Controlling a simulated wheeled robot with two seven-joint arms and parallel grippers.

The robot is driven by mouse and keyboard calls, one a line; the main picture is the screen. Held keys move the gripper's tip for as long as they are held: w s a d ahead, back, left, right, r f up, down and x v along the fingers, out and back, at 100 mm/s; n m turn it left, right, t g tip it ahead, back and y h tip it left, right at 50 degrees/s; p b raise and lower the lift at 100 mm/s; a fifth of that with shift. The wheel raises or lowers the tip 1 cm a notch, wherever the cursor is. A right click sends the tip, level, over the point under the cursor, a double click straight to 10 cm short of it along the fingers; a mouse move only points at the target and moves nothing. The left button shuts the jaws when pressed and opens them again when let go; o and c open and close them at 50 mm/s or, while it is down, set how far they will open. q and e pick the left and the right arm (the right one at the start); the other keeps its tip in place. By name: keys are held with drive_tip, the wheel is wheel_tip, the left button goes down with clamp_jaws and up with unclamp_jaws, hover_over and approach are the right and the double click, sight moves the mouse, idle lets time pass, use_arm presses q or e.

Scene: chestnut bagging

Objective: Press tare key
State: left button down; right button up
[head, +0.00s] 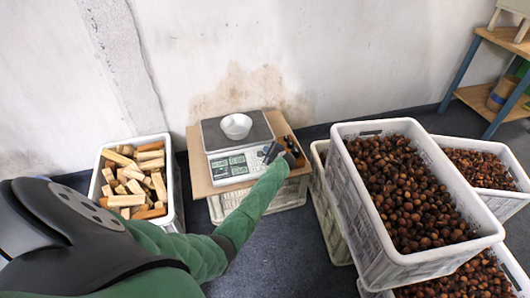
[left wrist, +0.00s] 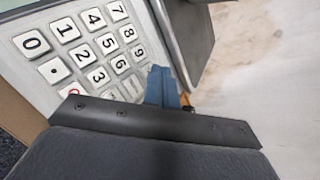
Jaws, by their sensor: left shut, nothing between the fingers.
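The scale (head: 217,135) has a dark platform with a metal bowl (head: 236,126) on it. Its front panel has a display and keypad (head: 231,166). My left gripper (head: 271,152) is at the right end of that panel. It is shut and empty. In the left wrist view the number keys (left wrist: 98,48) fill the left half, and the blue fingertips (left wrist: 163,84) are at the edge of the keypad, close to the 8 and 9 keys. I cannot tell whether they touch the panel. I cannot make out the tare key; my gripper body hides part of the keypad. My right gripper is out of view.
The scale stands on a brown board (head: 195,152) on a crate (head: 282,197). A crate of wood blocks (head: 98,184) stands on the left. A crate of chestnuts (head: 368,215) and more crates stand on the right. A shelf (head: 482,108) is at the far right.

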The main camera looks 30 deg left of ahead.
use_arm(q)
drive_tip(key=shift+f, duration=0.2)
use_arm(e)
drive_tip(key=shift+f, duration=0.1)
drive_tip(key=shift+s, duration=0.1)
use_arm(q)
drive_tip(key=shift+s+d+r+p, duration=0.1)
drive_tip(key=shift+r+p, duration=0.55)
drive_tip(key=shift+p, duration=0.05)
drive_tip(key=shift+r, duration=0.1)
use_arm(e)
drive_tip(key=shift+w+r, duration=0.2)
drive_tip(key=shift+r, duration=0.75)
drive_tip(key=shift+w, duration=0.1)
